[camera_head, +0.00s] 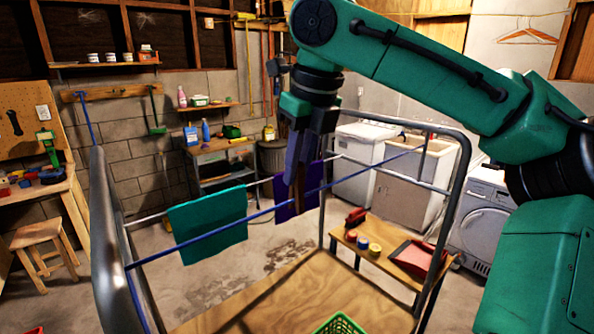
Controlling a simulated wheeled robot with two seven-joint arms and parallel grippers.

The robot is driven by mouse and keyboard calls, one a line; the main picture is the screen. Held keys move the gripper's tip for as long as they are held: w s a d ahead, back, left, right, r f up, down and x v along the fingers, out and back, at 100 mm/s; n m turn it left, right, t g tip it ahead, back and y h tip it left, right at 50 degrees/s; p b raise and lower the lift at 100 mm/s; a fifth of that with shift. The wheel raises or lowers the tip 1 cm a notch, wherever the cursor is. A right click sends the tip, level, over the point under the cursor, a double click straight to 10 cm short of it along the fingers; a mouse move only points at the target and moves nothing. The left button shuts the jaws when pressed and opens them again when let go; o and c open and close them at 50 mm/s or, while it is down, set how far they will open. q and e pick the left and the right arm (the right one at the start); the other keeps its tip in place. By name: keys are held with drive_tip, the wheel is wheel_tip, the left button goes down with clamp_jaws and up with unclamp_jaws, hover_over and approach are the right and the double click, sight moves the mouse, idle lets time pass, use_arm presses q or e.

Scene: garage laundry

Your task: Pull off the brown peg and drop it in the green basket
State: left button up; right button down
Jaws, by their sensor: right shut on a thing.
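My right gripper (297,178) reaches down from above to the blue line (245,216) strung across the metal frame. It is shut on the brown peg (300,194), of which a narrow brown part shows between and below the fingers. A purple cloth (284,212) hangs on the line right behind the gripper and is partly hidden by it. I cannot tell if the peg still touches the line. The green basket (340,325) shows at the bottom edge, partly cut off, on the wooden board. My left gripper is not in view.
A teal cloth (208,225) hangs further left on the line. The metal frame (452,190) surrounds the wooden board (270,295). The board left of the basket is bare.

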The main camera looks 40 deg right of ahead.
drive_tip(key=shift+r, duration=2.35)
